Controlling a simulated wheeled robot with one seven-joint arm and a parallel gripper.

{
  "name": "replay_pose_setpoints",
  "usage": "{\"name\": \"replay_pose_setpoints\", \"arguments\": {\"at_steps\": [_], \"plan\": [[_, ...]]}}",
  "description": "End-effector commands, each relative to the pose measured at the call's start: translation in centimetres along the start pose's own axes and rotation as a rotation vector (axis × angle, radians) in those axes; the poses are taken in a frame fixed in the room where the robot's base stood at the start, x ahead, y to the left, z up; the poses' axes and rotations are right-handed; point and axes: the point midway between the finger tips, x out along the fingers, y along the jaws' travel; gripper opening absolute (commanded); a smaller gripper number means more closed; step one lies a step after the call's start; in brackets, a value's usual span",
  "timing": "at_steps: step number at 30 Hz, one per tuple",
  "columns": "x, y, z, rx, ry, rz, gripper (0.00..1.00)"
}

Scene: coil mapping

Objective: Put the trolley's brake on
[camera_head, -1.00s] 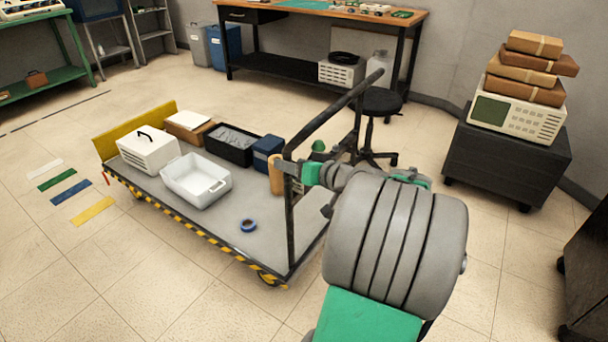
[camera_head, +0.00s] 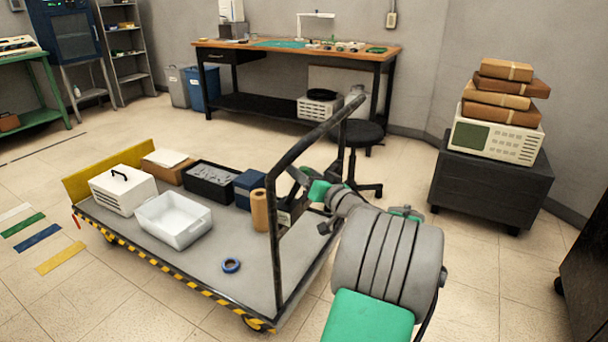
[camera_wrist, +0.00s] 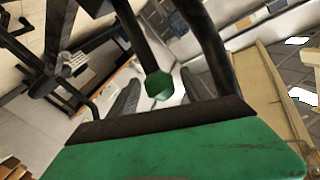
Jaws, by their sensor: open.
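The trolley (camera_head: 240,290) is a grey flatbed with a yellow-and-black striped edge and a black upright handle frame (camera_head: 276,225) at its near right end. In the wrist view, a green knob (camera_wrist: 159,85) on a dark rod shows ahead of my gripper, between its two fingers. It looks like a lever knob; I cannot tell how far it is from the fingers. My gripper (camera_wrist: 160,76) is open. In the head view my gripper is beside the handle frame, partly hidden behind its bars, and I cannot make out the knob there.
A stool (camera_head: 359,134) stands behind the handle. Open floor lies in front.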

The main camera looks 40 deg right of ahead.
Motion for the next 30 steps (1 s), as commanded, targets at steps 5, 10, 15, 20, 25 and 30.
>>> {"name": "replay_pose_setpoints", "arguments": {"at_steps": [5, 10, 15, 20, 25, 30], "plan": [[-0.02, -0.03, 0.01, 0.000, 0.000, 0.000, 0.47], [-0.03, -0.03, 0.02, 0.000, -0.001, 0.000, 0.33], [-0.03, -0.04, 0.02, 0.000, -0.001, -0.001, 0.20], [-0.03, -0.04, 0.02, 0.000, -0.001, -0.001, 0.06], [-0.03, -0.05, 0.03, 0.000, -0.001, -0.001, 0.00], [-0.03, -0.05, 0.03, 0.000, -0.001, -0.001, 0.00]]}}
